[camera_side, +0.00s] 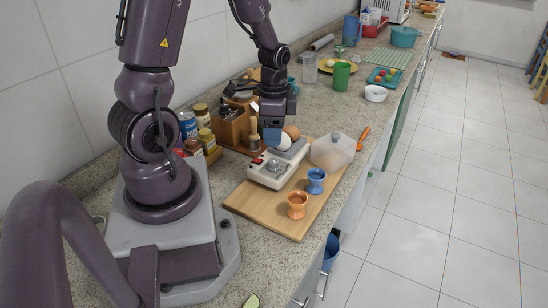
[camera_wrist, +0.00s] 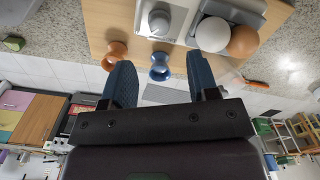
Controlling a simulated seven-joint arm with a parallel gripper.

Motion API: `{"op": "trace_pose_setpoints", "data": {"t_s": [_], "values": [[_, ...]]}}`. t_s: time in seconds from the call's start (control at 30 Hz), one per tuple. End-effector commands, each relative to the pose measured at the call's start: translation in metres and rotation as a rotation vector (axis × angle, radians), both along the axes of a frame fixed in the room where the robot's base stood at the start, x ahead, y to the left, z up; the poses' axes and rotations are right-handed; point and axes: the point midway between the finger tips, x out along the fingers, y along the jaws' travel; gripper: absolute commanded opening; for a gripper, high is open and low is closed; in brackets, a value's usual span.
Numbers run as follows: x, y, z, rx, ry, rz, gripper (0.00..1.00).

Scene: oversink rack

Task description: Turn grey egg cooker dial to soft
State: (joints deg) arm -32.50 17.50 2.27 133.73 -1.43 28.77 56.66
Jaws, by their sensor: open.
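The egg cooker (camera_side: 266,173) is a pale grey-white box with a grey section on a wooden board; it also shows at the top of the wrist view (camera_wrist: 181,24). Its round grey dial (camera_wrist: 159,21) shows in the wrist view, but its setting is not readable. A white egg (camera_wrist: 212,34) and a brown egg (camera_wrist: 243,41) sit beside the dial on the grey part. My gripper (camera_side: 272,137) is over the cooker in the side view, its blue fingers pointing down. In the wrist view my gripper (camera_wrist: 163,72) is open and empty, the dial lying ahead between the finger directions.
A blue egg cup (camera_side: 316,181) and an orange egg cup (camera_side: 297,206) stand on the board (camera_side: 245,198) in front of the cooker. A clear lid (camera_side: 333,151) stands to its right. Jars (camera_side: 203,117) and a wooden holder (camera_side: 230,127) crowd the left and back.

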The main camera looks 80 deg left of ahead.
Motion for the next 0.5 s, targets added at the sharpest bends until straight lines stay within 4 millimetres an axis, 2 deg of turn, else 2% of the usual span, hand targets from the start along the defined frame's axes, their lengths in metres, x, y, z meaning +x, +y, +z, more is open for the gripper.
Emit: {"op": "trace_pose_setpoints", "data": {"t_s": [0.03, 0.2, 0.3, 0.5], "values": [[-0.002, -0.001, -0.012, -0.006, 0.008, 0.001, 0.54], [-0.001, -0.001, -0.044, -0.004, 0.006, 0.001, 0.54], [-0.001, -0.001, -0.059, -0.003, 0.004, 0.001, 0.54], [0.000, 0.000, -0.077, -0.001, 0.001, 0.002, 0.54]]}}
